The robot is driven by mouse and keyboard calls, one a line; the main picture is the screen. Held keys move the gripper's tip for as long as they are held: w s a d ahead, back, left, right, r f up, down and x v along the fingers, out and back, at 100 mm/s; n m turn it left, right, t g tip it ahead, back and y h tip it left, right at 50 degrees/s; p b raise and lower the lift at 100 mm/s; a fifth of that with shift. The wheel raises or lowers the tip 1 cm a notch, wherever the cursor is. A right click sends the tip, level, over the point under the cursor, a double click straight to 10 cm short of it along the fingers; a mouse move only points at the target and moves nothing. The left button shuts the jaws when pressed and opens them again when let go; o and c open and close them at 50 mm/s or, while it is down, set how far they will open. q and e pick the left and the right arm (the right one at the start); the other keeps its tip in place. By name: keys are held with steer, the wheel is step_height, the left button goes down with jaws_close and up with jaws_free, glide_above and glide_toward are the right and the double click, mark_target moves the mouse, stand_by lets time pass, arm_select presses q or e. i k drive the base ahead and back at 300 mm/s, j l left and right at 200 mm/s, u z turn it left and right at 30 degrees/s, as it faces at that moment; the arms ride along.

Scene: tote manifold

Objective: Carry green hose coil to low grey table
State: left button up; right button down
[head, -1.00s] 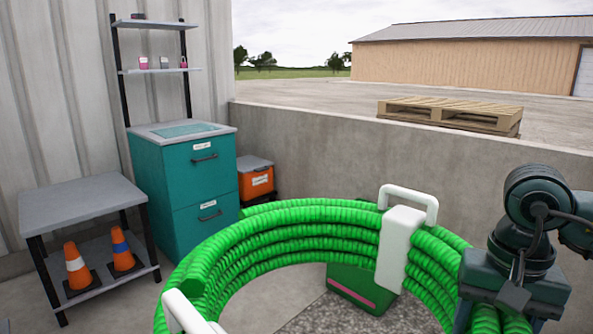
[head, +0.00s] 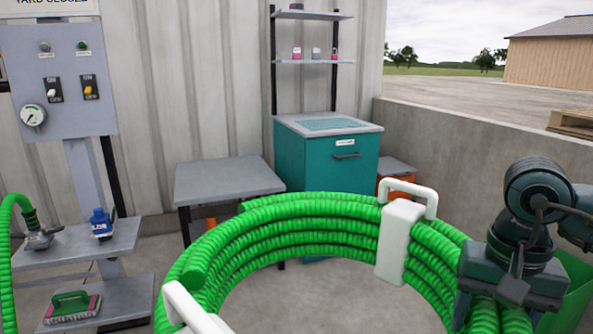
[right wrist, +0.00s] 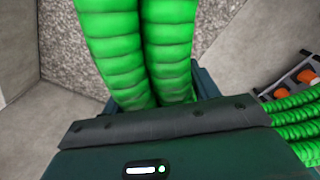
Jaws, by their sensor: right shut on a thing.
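The green hose coil (head: 290,215) is large and ribbed, with white handle clips (head: 400,240), and fills the lower middle of the head view. Its near side is cut off by the picture edge. My right gripper (head: 510,285) is shut on the coil's right side. In the right wrist view, strands of the green hose coil (right wrist: 140,50) run into my right gripper (right wrist: 150,105). A low grey table (head: 230,178) stands beyond the coil against the corrugated wall, its lower part mostly hidden by the coil. My left gripper is not in view.
A teal cabinet (head: 325,165) stands right of the table, with an orange box (head: 397,185) beside it. At left, a control panel (head: 65,85) stands over grey shelves (head: 80,243) holding valves and a brush. A concrete wall (head: 470,150) bounds the right.

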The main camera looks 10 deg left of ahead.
mark_target(224, 172)
steer(key=i+j+u, duration=0.1)
steer(key=i+u, duration=0.5)
steer(key=u, duration=0.2)
steer(key=i+l+u, duration=0.35)
steer(key=i+u, duration=0.15)
steer(key=i, duration=0.15)
steer(key=i+l+u, duration=0.2)
steer(key=i+l, duration=0.75)
steer(key=i, duration=0.15)
steer(key=i+l, duration=0.5)
steer(key=i, duration=0.55)
